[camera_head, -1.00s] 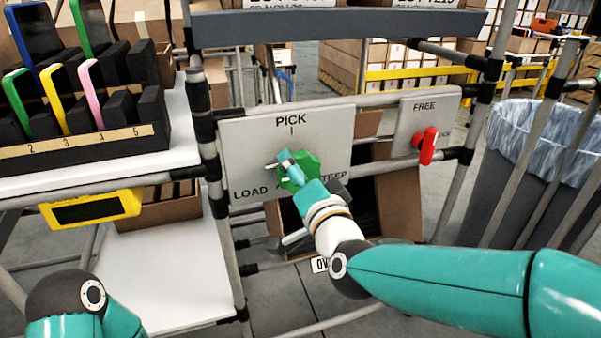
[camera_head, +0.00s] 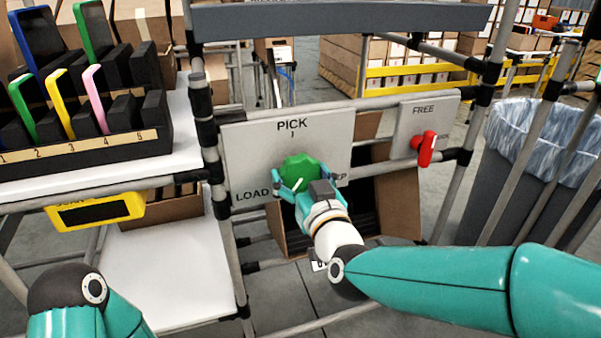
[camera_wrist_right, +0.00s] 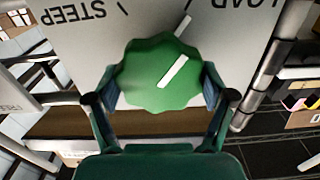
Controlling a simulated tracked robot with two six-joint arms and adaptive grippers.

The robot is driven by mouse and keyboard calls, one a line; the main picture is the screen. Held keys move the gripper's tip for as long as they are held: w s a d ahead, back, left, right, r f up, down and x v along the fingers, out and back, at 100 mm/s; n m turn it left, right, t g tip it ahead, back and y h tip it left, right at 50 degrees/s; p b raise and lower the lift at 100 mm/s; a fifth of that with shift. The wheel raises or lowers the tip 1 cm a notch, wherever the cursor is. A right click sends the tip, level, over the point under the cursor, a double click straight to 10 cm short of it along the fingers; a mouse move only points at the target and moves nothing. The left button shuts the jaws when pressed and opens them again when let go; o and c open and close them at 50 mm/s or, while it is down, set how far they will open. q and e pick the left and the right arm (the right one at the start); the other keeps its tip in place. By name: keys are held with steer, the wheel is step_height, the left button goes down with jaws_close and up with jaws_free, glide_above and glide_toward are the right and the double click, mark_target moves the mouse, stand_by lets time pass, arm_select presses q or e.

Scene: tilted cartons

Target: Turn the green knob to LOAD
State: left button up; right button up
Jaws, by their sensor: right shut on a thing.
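The green knob (camera_head: 301,168) sits on a light grey panel (camera_head: 243,150) marked PICK at the top, LOAD at lower left and a partly hidden STEEP at lower right. My right gripper (camera_head: 306,180) reaches it from below and is shut on it. In the right wrist view the fingers (camera_wrist_right: 160,88) flank the scalloped green knob (camera_wrist_right: 150,65). There the lettering is upside down, with LOAD at upper right. The knob's white stripe slants up and right, to the LOAD side, in line with a white mark beyond the rim. My left gripper is out of view.
A red knob (camera_head: 425,148) on a smaller panel marked FREE is to the right. A yellow scanner (camera_head: 95,211) and a rack of coloured items (camera_head: 82,148) are at left. Frame tubes surround the panel; a lined bin (camera_head: 530,190) stands at right.

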steer(key=shift+a+f+n, duration=0.1)
steer(key=shift+f+n, duration=0.3)
steer(key=shift+n, duration=0.2)
steer(key=o, duration=0.9)
steer(key=shift+c, duration=0.2)
steer(key=shift+o, duration=0.8)
steer(key=shift+r, duration=0.2)
steer(key=v, duration=1.2)
